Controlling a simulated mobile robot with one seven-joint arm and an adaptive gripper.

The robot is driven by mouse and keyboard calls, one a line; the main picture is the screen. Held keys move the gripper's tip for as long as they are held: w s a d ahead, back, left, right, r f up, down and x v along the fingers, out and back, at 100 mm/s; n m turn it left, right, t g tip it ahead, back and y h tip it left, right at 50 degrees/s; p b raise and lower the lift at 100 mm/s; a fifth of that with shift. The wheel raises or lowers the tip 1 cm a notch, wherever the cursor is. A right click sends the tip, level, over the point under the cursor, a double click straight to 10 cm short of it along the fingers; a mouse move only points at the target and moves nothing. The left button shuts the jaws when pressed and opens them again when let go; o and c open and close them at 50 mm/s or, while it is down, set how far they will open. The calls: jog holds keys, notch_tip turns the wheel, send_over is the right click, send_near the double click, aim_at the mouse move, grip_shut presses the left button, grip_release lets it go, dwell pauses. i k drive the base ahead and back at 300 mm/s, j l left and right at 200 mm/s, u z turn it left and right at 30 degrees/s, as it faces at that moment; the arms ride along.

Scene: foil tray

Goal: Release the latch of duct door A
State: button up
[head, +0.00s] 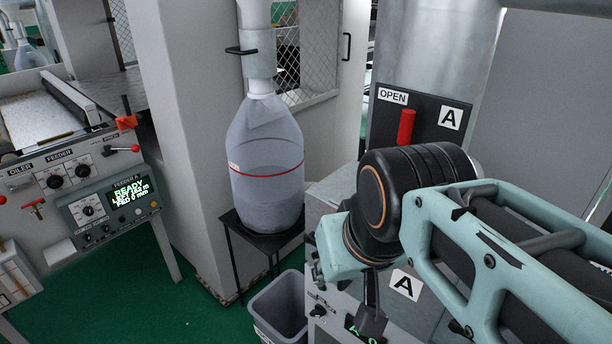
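A dark panel (432,108) on the metal duct carries an "OPEN" label, an "A" label and an upright red handle (406,127). I take this panel to be duct door A and the red handle its latch. My arm crosses in front and hides the panel's lower part and whatever is below the handle. My gripper (371,318) hangs below the wrist, lower than the red handle and apart from it. Its dark fingers are small and partly lost against the machine behind, so I cannot tell whether they are open or shut.
A large translucent container (267,165) stands on a small black stand (262,242), left of my arm. A grey bin (280,308) is on the green floor. A second "A" label (405,285) is on the grey machine under my arm. A control console (107,205) stands left.

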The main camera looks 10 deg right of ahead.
aim_at(309, 238)
jog(key=i+j+z, duration=0.1)
jog(key=j+z, duration=0.15)
jog(key=z, duration=0.2)
jog(key=j+z, duration=0.3)
jog(key=z, duration=0.15)
jog(key=j+z, duration=0.35)
jog(key=j, duration=0.95)
jog(key=k+j, duration=0.15)
jog(key=j, duration=0.35)
jog(key=z, duration=0.05)
